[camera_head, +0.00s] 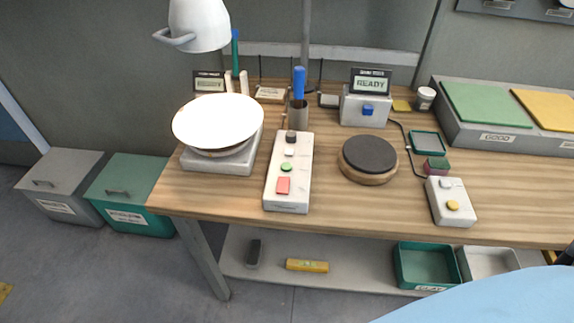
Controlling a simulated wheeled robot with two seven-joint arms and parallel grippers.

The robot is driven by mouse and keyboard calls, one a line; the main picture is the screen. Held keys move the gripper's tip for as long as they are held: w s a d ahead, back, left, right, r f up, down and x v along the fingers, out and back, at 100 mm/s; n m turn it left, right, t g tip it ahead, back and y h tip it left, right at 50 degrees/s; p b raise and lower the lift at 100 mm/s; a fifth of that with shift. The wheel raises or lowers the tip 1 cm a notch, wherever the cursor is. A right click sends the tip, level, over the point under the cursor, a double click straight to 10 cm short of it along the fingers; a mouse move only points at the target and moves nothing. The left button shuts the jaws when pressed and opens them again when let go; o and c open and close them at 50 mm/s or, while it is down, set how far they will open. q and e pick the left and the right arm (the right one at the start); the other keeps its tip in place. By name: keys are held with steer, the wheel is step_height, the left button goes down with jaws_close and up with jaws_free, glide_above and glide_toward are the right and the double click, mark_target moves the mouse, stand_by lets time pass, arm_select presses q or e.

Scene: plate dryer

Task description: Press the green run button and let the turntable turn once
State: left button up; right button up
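The green button (287,167) sits on a long white control box (274,199) in the middle of the table. A white plate (218,122) rests on a grey stand (215,163) at the left, under a white lamp (199,22). Neither gripper shows.
A small display reading READY (371,84) stands behind the turntable. A white box with a yellow button (450,203) is to its right. A cup with a blue-handled tool (299,85) stands behind the control box.

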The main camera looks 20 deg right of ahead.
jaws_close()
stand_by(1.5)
